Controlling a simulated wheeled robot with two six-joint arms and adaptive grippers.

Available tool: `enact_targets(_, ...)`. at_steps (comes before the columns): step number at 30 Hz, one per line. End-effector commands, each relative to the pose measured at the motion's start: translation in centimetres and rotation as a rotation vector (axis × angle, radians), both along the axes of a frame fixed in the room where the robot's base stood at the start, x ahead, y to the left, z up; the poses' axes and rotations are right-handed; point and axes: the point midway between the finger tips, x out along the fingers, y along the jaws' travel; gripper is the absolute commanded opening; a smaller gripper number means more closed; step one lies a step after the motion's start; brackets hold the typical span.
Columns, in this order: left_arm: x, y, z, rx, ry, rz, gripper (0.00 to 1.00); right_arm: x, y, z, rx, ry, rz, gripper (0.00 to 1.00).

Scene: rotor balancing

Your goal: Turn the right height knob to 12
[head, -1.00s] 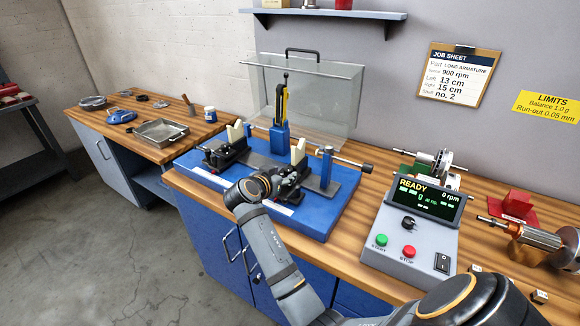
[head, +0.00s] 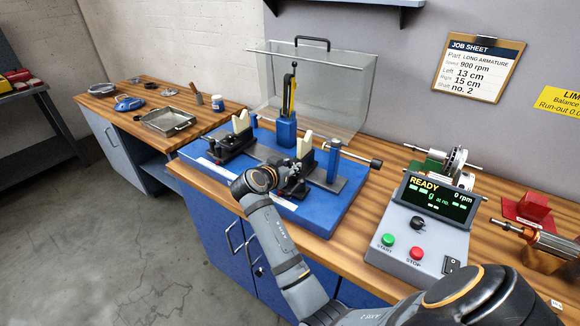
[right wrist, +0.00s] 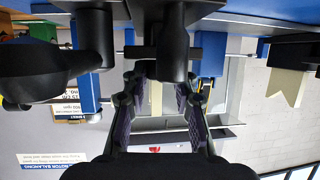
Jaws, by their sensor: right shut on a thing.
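The blue balancing machine (head: 330,218) stands on the wooden bench and carries two black supports with cream V-blocks. The right support's V-block (head: 305,148) is upright, just beyond my right gripper (head: 290,187). In the right wrist view the gripper's two ridged fingers (right wrist: 158,90) point at a dark round knob (right wrist: 172,55) on the support. The gripper is shut on this knob. My wrist hides the knob's scale in the head view, and I cannot read a height value. My left gripper is not in view.
The left support (head: 238,135) and a blue post (head: 333,160) flank the gripper. A clear guard (head: 335,95) stands behind. The control box (head: 430,225) reads READY, 0 rpm. The job sheet (head: 478,70) reads left 13 cm, right 15 cm.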

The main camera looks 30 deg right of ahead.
Motion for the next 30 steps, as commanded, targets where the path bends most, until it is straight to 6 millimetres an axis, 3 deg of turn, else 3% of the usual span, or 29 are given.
enact_targets(8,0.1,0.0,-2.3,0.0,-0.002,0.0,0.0,0.4,0.1,-0.4,-0.001,-0.002,-0.107,0.0)
enact_targets(22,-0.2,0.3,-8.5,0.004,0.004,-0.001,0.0,1.3,0.3,-0.4,-0.004,-0.003,-0.506,0.0)
enact_targets(30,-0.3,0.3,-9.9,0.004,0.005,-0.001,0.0,1.6,0.2,0.1,-0.004,-0.001,-0.689,0.0)
